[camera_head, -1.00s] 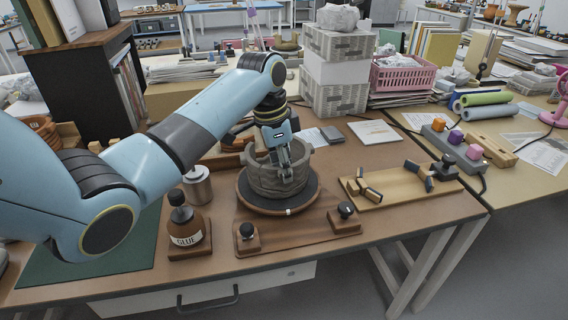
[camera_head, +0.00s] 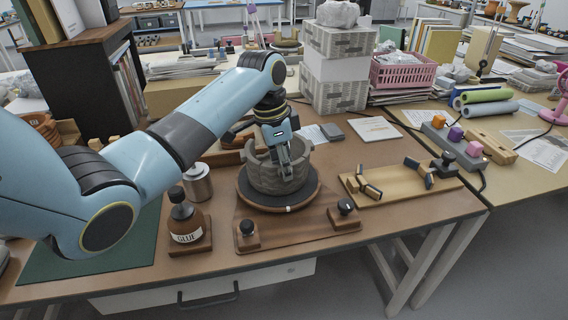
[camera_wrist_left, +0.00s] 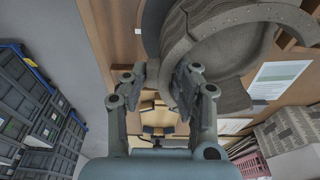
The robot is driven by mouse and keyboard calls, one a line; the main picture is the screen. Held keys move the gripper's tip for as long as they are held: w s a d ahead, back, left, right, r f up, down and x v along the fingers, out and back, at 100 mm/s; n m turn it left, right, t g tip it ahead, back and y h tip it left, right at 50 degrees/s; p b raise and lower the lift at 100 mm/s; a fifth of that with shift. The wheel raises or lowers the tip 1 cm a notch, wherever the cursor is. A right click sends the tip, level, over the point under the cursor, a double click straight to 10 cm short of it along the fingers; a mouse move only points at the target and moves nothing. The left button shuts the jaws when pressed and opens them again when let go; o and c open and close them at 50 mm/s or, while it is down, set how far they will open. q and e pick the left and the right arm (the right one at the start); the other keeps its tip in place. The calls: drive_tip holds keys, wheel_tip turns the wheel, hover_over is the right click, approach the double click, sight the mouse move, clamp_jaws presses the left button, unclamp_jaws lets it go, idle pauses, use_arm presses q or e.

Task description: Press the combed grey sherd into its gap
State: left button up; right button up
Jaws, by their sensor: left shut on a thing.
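The grey pot (camera_head: 268,180) stands upright on a dark round turntable (camera_head: 252,201) at the middle of the bench. In the left wrist view its curved rim and hollow inside (camera_wrist_left: 228,50) fill the upper right. My left gripper (camera_head: 286,172) reaches down to the pot's near right side, its fingers at the wall. In the left wrist view the gripper (camera_wrist_left: 158,85) has its fingers a small way apart, one close against the pot. It is shut on the combed grey sherd, mostly hidden by the fingers; I cannot tell how well it sits. My right gripper is not in view.
A glue bottle (camera_head: 184,218) and a metal tin (camera_head: 197,184) stand left of the pot. Knobbed wooden blocks (camera_head: 345,215) sit in front. A wooden tray (camera_head: 392,190) with dark-edged pieces lies right. Stacked boxes (camera_head: 335,95) rise behind. Bare bench shows before the tray.

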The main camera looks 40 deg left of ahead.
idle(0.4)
use_arm(q)
drive_tip(key=o, duration=1)
drive_tip(key=shift+o, duration=0.2)
wheel_tip(320, 180, up, 12)
drive_tip(key=s+a, duration=0.1)
drive_tip(key=shift+s+a, duration=0.15)
drive_tip(key=shift+s, duration=0.2)
drive_tip(key=shift+s+f, duration=0.1)
drive_tip(key=shift+f, duration=0.1)
